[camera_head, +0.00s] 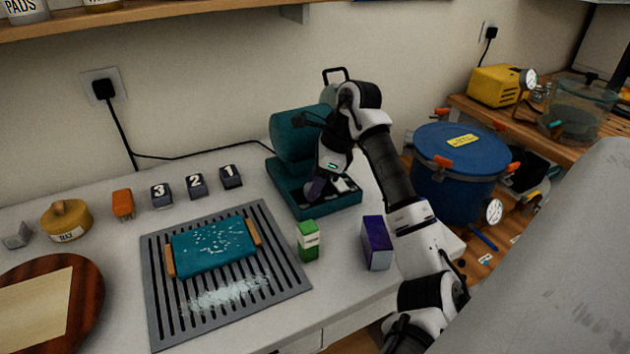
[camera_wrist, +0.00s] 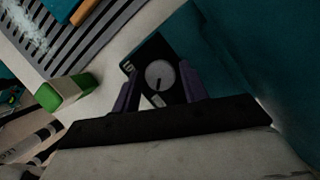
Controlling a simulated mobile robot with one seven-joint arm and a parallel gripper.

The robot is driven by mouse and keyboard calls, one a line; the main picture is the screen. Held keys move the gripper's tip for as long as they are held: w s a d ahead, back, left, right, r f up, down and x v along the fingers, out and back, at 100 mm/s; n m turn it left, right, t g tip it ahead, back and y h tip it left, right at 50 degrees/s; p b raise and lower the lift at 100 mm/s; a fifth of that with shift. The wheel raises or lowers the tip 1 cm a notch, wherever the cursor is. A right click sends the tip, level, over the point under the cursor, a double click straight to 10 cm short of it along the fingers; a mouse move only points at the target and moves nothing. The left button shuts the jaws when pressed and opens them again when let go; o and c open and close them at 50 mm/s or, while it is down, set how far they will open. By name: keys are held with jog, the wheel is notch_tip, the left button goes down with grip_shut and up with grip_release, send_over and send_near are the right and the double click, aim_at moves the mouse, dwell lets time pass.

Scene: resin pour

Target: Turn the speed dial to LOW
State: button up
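The speed dial (camera_wrist: 159,74) is a pale round knob on a dark panel in the wrist view. A dark mark on it points toward the lower edge of the picture. Small white lettering, too small to read surely, sits to its upper left. My gripper (camera_wrist: 160,88) is open, with one purple finger on each side of the dial; I cannot tell whether they touch it. In the head view, my gripper (camera_head: 328,188) is down at the front of the teal machine (camera_head: 297,137), and the dial is hidden there.
A green box (camera_head: 308,241) and a purple box (camera_head: 376,242) stand near the machine. A slatted grey rack (camera_head: 293,270) holds a teal block (camera_head: 214,247). Numbered dark blocks stand behind it. A blue lidded pot (camera_head: 462,150) is at the right.

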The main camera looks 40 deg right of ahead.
jog(key=c, duration=0.7)
jog(key=shift+o, duration=0.2)
jog(key=shift+f+m+b, duration=0.1)
jog(key=shift+m+b, duration=0.2)
jog(key=shift+b, duration=0.25)
jog(key=shift+f+m+h+b, duration=0.1)
jog(key=shift+m+h+b, duration=0.2)
jog(key=shift+m+b, duration=0.4)
jog(key=m+t+b, duration=0.1)
jog(key=m+b, duration=0.1)
jog(key=b, duration=0.1)
jog(key=shift+s+h, duration=0.1)
jog(key=shift+h, duration=0.3)
jog(key=m+b, duration=0.2)
jog(key=m+h+b, duration=0.1)
jog(key=m+b, duration=0.1)
jog(key=m+h+b, duration=0.1)
jog(key=m+b, duration=0.1)
jog(key=shift+a+m+t, duration=0.25)
jog(key=shift+m+t, duration=0.05)
jog(key=m+h+b, duration=0.1)
jog(key=m+b, duration=0.1)
jog(key=m+h+b, duration=0.1)
jog(key=m, duration=0.2)
jog(key=shift+a+g+b, duration=0.1)
jog(key=shift+g+b, duration=0.25)
jog(key=shift+g, duration=0.05)
jog(key=shift+r+m, duration=0.2)
jog(key=shift+m, duration=0.1)
